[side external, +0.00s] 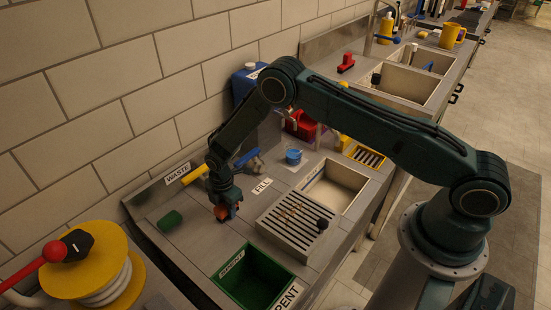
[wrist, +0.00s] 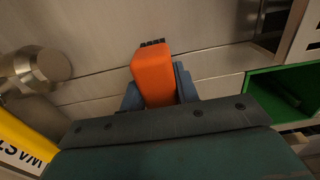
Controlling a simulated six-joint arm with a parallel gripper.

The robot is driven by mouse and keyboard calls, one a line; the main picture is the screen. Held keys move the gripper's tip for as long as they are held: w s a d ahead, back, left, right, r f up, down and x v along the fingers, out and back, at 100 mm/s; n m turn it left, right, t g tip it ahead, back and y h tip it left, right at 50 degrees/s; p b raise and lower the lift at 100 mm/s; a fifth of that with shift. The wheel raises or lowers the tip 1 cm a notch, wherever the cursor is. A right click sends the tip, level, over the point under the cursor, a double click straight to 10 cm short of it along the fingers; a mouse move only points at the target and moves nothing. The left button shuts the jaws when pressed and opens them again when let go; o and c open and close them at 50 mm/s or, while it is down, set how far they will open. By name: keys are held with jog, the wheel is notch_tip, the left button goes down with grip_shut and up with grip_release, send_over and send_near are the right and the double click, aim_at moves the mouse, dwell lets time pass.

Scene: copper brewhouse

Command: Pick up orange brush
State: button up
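The orange brush (wrist: 154,75) is a block with short dark bristles at its far end in the wrist view. It also shows as a small orange patch (side external: 222,212) under my gripper in the side view. My gripper (wrist: 160,85) has one finger on each side of the brush, both appearing to touch it. In the side view my gripper (side external: 224,205) points down close to the grey counter, left of the slotted drain grate. The brush's near end is hidden by the gripper, and I cannot tell whether it is clear of the counter.
A green bin (side external: 268,270) is sunk in the counter in front, and a slotted grate (side external: 295,224) lies to the right, bearing a dark knob. A green cylinder (side external: 170,221) lies to the left. A blue cup (side external: 293,156) and a white basin (side external: 338,187) are farther right.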

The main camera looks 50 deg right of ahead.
jog(key=c, duration=0.3)
jog(key=shift+r, duration=0.1)
jog(key=shift+c, duration=0.2)
notch_tip(320, 180, up, 20)
dwell(0.5)
dwell(0.5)
jog(key=shift+o, duration=0.8)
jog(key=shift+c, duration=0.2)
jog(key=shift+f, duration=0.2)
jog(key=shift+f, duration=6.4)
